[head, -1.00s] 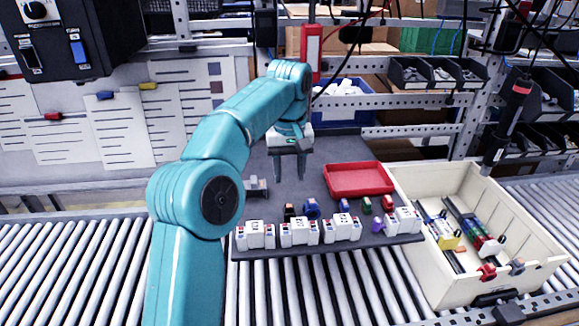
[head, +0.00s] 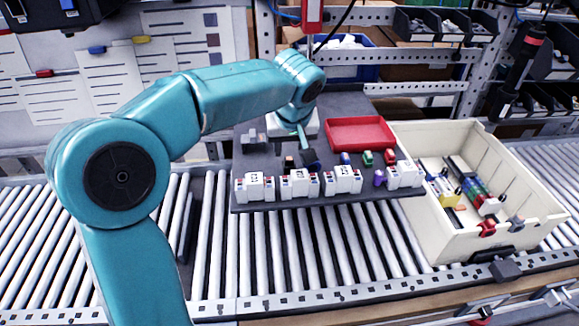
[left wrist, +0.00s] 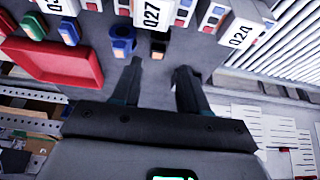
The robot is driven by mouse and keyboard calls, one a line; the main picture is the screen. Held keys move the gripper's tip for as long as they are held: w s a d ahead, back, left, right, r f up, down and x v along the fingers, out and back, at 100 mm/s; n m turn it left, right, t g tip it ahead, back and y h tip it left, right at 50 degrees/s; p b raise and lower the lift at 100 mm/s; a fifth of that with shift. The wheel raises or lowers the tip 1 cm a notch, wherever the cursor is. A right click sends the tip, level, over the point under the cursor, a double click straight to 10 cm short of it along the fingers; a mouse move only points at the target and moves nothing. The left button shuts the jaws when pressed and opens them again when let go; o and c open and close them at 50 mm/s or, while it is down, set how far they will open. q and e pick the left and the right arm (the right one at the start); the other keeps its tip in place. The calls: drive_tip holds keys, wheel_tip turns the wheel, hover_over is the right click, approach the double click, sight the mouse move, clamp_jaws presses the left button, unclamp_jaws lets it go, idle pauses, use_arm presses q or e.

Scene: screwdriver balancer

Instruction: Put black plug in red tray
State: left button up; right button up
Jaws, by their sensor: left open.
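The black plug (left wrist: 158,46), a small dark piece with an orange part, stands on the dark grey board in the left wrist view. In the head view the plug (head: 289,162) shows small beside my left gripper (head: 309,155). In the left wrist view my left gripper (left wrist: 159,69) is open and empty, its fingertips pointing at the plug's near side, with the plug just beyond the gap. Whether they touch cannot be told. The red tray (head: 361,133) lies at the board's back right and looks empty; it also shows in the left wrist view (left wrist: 50,62). My right gripper is not in view.
A blue plug (left wrist: 122,42) stands close beside the black one. White numbered modules (head: 299,185) line the board's front edge. A cream crate (head: 520,215) with parts is at the right. Rollers run in front.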

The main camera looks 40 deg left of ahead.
sight(289, 159)
use_arm(q)
drive_tip(key=x, duration=0.3)
drive_tip(key=shift+a+f, duration=0.1)
drive_tip(key=shift+a, duration=0.05)
drive_tip(key=shift+w+a+f+p, duration=0.1)
drive_tip(key=shift+w+f+p, duration=0.1)
drive_tip(key=shift+f+p, duration=0.1)
drive_tip(key=p+x, duration=0.1)
drive_tip(key=x, duration=0.2)
drive_tip(key=shift+w+a+f, duration=0.1)
drive_tip(key=shift+w+f, duration=0.05)
drive_tip(key=shift+f, duration=0.1)
drive_tip(key=shift+w+a+f, duration=0.2)
drive_tip(key=shift+w+f, duration=0.05)
drive_tip(key=shift+f, duration=0.25)
drive_tip(key=shift+d+r, duration=0.1)
drive_tip(key=shift+c, duration=0.6)
drive_tip(key=shift+s, duration=0.1)
drive_tip(key=c, duration=0.5)
clamp_jaws()
